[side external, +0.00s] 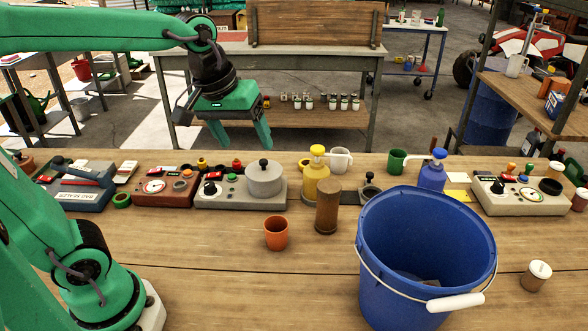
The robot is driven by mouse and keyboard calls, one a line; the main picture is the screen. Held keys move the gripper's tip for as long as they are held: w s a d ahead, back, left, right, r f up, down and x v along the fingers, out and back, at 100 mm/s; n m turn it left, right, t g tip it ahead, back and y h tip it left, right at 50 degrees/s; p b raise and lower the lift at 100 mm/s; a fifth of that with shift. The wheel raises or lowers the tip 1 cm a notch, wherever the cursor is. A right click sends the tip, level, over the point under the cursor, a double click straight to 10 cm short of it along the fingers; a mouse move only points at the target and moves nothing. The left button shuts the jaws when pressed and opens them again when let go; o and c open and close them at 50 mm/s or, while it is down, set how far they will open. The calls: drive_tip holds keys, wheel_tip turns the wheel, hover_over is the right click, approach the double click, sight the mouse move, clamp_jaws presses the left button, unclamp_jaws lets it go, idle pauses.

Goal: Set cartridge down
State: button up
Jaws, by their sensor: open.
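My gripper (240,137) is open, its green fingers pointing down, and nothing shows between them. In the picture it appears above the bench's back edge, over the grey device with a round pot. No object is plainly recognisable as the cartridge. A brown upright cylinder (326,208) stands on the wooden bench (215,285), right of and apart from the gripper; I cannot tell if it is the cartridge. Something dark grey lies inside the blue bucket (425,250), mostly hidden by its wall.
The grey device (240,195), a red device (165,192) and a bag sealer (75,190) line the left. The front left middle is clear.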

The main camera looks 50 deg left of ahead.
drive_tip(key=s+a+f+m+t, duration=0.1)
drive_tip(key=s+m, duration=0.1)
drive_tip(key=s, duration=0.2)
drive_tip(key=s+f+m+t, duration=0.1)
drive_tip(key=s+f+m, duration=0.1)
drive_tip(key=s, duration=0.3)
drive_tip(key=shift+s+a+f+m, duration=0.25)
drive_tip(key=shift+a+m, duration=0.15)
drive_tip(key=shift+m, duration=0.4)
idle(0.3)
